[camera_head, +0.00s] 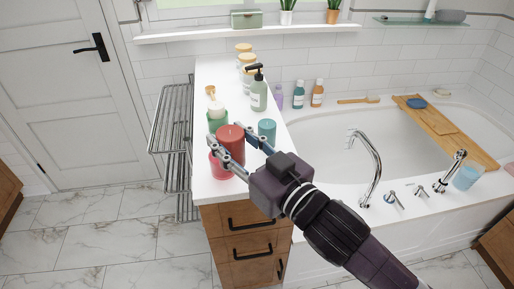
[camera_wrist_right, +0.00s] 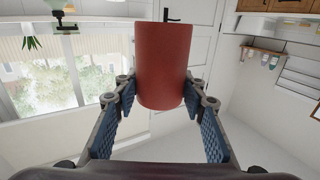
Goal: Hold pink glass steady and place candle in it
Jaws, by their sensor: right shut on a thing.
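A red cylindrical candle (camera_head: 231,145) is held upright between the fingers of my right gripper (camera_head: 224,134), over the front part of the white counter. The pink glass (camera_head: 217,171) stands on the counter just left of and below the candle in the head view. The candle and a finger partly hide it, and I cannot tell whether they touch. My left gripper is not in view.
A teal glass (camera_head: 267,130) stands right of the candle and a green cup (camera_head: 216,119) behind it. A pump bottle (camera_head: 258,92) and several jars (camera_head: 245,62) stand farther back. A wire rack (camera_head: 173,125) is left of the counter, a bathtub (camera_head: 330,150) right.

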